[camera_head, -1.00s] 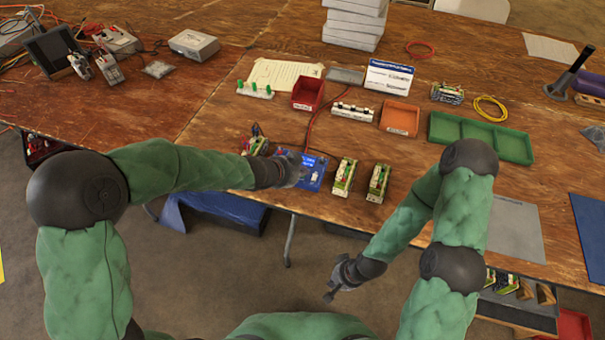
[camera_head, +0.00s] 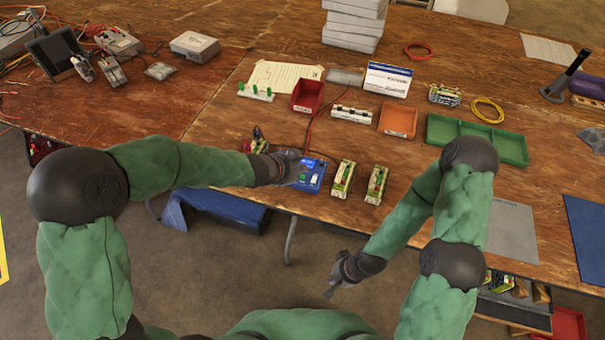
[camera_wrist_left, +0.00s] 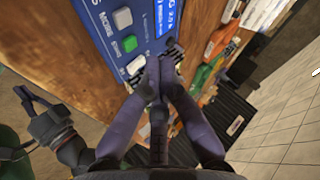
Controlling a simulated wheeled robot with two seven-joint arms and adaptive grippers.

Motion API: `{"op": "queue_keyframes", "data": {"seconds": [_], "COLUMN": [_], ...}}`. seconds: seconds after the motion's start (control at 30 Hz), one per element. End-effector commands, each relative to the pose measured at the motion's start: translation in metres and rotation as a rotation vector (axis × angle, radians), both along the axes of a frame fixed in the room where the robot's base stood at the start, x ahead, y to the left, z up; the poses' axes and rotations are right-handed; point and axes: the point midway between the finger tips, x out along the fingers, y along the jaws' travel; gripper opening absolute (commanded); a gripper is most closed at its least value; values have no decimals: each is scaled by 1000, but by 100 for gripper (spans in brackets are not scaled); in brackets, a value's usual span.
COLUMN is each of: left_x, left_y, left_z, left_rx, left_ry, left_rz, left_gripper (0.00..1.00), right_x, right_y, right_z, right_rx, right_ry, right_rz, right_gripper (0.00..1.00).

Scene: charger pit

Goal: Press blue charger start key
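The blue charger (camera_head: 311,178) lies near the table's front edge. It also shows at the top of the left wrist view (camera_wrist_left: 98,14), with a lit blue screen, a grey key, a green key (camera_wrist_left: 129,43) and a white key (camera_wrist_left: 136,65) in a row. I cannot read which is the start key. My left gripper (camera_head: 298,158) is at the charger's left side in the head view. In the left wrist view its fingertips (camera_wrist_left: 160,64) are together and empty, just right of the white key; contact is unclear. My right gripper (camera_head: 336,284) hangs low before the table, its fingers unclear.
Two green-and-white modules (camera_head: 343,180) (camera_head: 376,185) stand right of the charger. A red bin (camera_head: 307,95), an orange bin (camera_head: 398,120) and a green tray (camera_head: 478,138) lie behind. A red cable runs back from the charger. Clear wood lies around the modules.

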Motion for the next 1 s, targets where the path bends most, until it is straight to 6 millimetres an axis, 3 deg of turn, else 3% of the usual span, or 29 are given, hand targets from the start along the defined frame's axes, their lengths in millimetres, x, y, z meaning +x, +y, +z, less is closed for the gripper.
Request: {"op": "queue_keyframes", "data": {"seconds": [0.03,0.4,1.0], "left_x": [0,0,0], "left_y": [0,0,0], "left_z": [9,38,37], "left_rx": [0,-1,0], "left_ry": [0,0,0], "left_rz": [0,1,0], "left_gripper": [0,0,0], "right_x": [0,0,0], "right_y": [0,0,0], "right_z": [9,38,38], "right_rx": [0,0,0], "right_ry": [0,0,0], "right_rz": [0,0,0], "right_gripper": [0,0,0]}}
